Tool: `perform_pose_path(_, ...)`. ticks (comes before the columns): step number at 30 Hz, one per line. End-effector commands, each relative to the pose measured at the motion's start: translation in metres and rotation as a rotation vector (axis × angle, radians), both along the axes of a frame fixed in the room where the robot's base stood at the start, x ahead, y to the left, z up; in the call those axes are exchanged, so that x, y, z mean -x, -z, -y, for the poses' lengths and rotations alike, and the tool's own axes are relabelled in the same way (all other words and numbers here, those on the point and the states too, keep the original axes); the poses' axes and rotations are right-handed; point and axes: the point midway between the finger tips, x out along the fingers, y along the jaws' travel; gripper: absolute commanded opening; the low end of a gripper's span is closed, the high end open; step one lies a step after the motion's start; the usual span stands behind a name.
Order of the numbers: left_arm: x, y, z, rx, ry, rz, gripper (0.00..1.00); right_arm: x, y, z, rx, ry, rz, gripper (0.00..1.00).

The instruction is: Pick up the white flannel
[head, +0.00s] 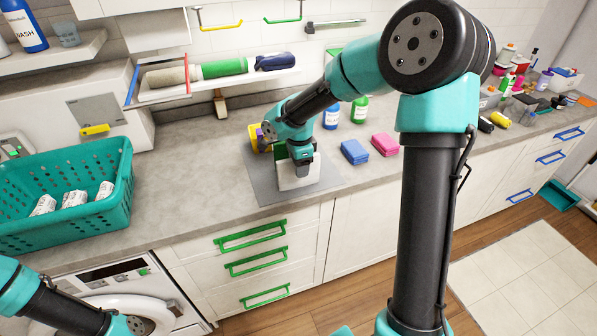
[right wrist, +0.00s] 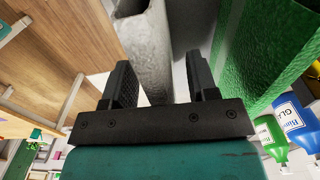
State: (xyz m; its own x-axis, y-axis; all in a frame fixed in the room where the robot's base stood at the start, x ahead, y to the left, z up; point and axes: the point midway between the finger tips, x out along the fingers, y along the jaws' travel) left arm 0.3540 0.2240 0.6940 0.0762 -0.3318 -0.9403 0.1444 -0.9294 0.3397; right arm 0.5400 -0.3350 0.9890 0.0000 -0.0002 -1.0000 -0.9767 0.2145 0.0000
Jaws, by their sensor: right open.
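The white flannel (head: 299,179) stands on the grey mat on the counter, in front of a green cloth (head: 280,151). My right gripper (head: 301,160) is over it from above and hides its upper part. In the right wrist view, the pale upper edge of the white flannel (right wrist: 152,60) shows between the two open fingers of my right gripper (right wrist: 163,80). The green cloth (right wrist: 250,55) stands close beside the right-hand finger. I cannot tell whether either finger touches cloth. Only links of my left arm show at the lower left; its gripper is out of view.
A yellow item (head: 254,136) stands behind the green cloth. Blue (head: 354,152) and pink (head: 385,145) folded cloths lie to the right, with bottles (head: 332,115) behind. A teal basket (head: 110,200) holds white rolls at the left. The counter between basket and mat is clear.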

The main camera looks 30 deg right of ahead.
Motion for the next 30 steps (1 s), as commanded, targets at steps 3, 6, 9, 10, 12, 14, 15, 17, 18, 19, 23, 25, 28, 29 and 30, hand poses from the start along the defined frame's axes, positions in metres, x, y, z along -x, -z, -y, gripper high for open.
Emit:
perform_pose_path(3, 0.0, 0.0, 0.0, 0.0, 0.0, 0.0, 0.38, 0.0, -0.0002, -0.0001, 0.0, 0.0, 0.0, 0.53)
perform_pose_path(6, 0.0, 0.0, 0.0, 0.0, 0.0, 0.0, 0.38, 0.0, -0.0002, -0.0001, 0.0, 0.0, 0.0, 0.47)
perform_pose_path(9, 0.0, 0.0, 0.0, 0.0, 0.0, 0.0, 0.38, 0.0, -0.0002, -0.0001, 0.0, 0.0, 0.0, 0.38)
perform_pose_path(10, 0.0, 0.0, 0.0, 0.0, 0.0, 0.0, 0.38, 0.0, -0.0002, -0.0001, 0.0, 0.0, 0.0, 0.35)
perform_pose_path(12, 0.0, 0.0, 0.0, 0.0, 0.0, 0.0, 0.38, 0.0, -0.0002, -0.0001, 0.0, 0.0, 0.0, 0.28)
perform_pose_path(14, 0.0, 0.0, 0.0, 0.0, 0.0, 0.0, 0.38, 0.0, -0.0002, -0.0001, 0.0, 0.0, 0.0, 0.23)
perform_pose_path(15, 0.0, 0.0, 0.0, 0.0, 0.0, 0.0, 0.38, 0.0, -0.0002, -0.0001, 0.0, 0.0, 0.0, 0.19)
perform_pose_path(17, 0.0, 0.0, 0.0, 0.0, 0.0, 0.0, 0.38, 0.0, -0.0002, -0.0001, 0.0, 0.0, 0.0, 0.13)
perform_pose_path(18, 0.0, 0.0, 0.0, 0.0, 0.0, 0.0, 0.38, 0.0, -0.0002, -0.0001, 0.0, 0.0, 0.0, 0.09)
perform_pose_path(19, 0.0, 0.0, 0.0, 0.0, 0.0, 0.0, 0.38, 0.0, -0.0002, -0.0001, 0.0, 0.0, 0.0, 0.06)
perform_pose_path(23, 0.0, 0.0, 0.0, 0.0, 0.0, 0.0, 0.38, 0.0, -0.0002, -0.0001, 0.0, 0.0, 0.0, 0.01)
perform_pose_path(25, 0.0, 0.0, 0.0, 0.0, 0.0, 0.0, 0.38, 0.0, -0.0002, -0.0001, 0.0, 0.0, 0.0, 0.01)
perform_pose_path(28, 0.0, 0.0, 0.0, 0.0, 0.0, 0.0, 0.38, -0.0001, -0.0007, -0.0001, 0.0, 0.0, 0.0, 0.01)
perform_pose_path(29, 0.0, 0.0, 0.0, 0.0, 0.0, 0.0, 0.38, -0.0001, -0.0011, -0.0001, 0.0, 0.0, 0.0, 0.01)
perform_pose_path(30, 0.0, 0.0, 0.0, 0.0, 0.0, 0.0, 0.38, -0.0001, -0.0021, -0.0002, 0.0, 0.0, 0.001, 0.01)
